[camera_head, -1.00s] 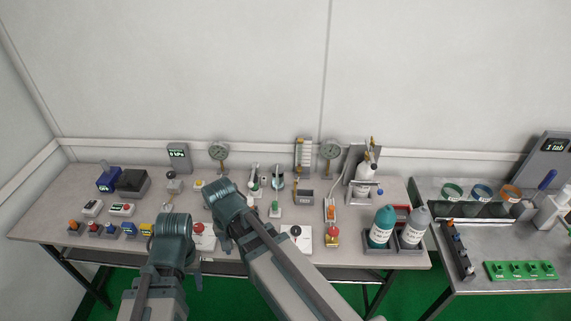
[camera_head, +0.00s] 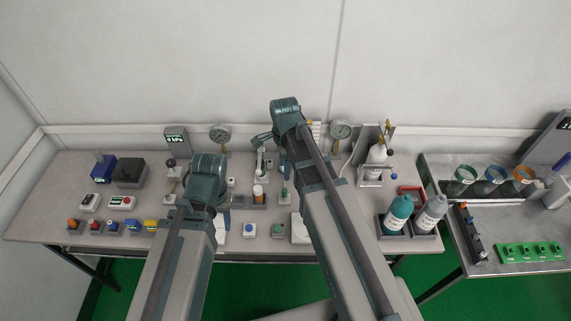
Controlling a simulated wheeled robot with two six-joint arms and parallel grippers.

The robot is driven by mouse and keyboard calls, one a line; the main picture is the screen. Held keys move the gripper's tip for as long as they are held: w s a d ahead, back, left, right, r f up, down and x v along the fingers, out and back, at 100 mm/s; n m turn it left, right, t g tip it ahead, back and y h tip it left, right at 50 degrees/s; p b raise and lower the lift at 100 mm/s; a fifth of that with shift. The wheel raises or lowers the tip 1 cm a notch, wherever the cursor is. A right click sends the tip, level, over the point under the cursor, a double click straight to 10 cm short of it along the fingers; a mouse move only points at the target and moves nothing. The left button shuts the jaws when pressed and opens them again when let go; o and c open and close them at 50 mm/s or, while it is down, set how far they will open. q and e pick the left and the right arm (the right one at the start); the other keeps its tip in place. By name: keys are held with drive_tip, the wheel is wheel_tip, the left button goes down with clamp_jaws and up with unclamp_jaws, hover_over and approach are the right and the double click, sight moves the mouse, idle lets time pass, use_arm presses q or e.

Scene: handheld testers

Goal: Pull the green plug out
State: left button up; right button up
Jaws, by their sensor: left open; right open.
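A small green piece, which looks like the green plug (camera_head: 285,192), stands upright on a small pale base in the middle of the table. It is partly crowded by my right arm, and I cannot see clearly how it sits in its base. My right gripper (camera_head: 263,140) is open, above the back of the table, up and left of the green piece and apart from it. My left gripper (camera_head: 222,216) is open over the left-middle of the table; its wrist hides most of its fingers and what lies under them.
Gauges (camera_head: 220,134) and a display box (camera_head: 176,140) stand along the back. A grey box with a green button (camera_head: 278,230) sits near the front. Teal and grey bottles (camera_head: 398,212) stand at the right. A second table (camera_head: 520,220) is further right.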

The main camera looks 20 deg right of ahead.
sight(284, 190)
use_arm(q)
wheel_tip(284, 190, down, 13)
drive_tip(key=b, duration=1.3)
drive_tip(key=shift+f, duration=0.2)
use_arm(e)
wheel_tip(284, 190, down, 13)
drive_tip(key=shift+f, duration=0.15)
clamp_jaws()
idle(0.4)
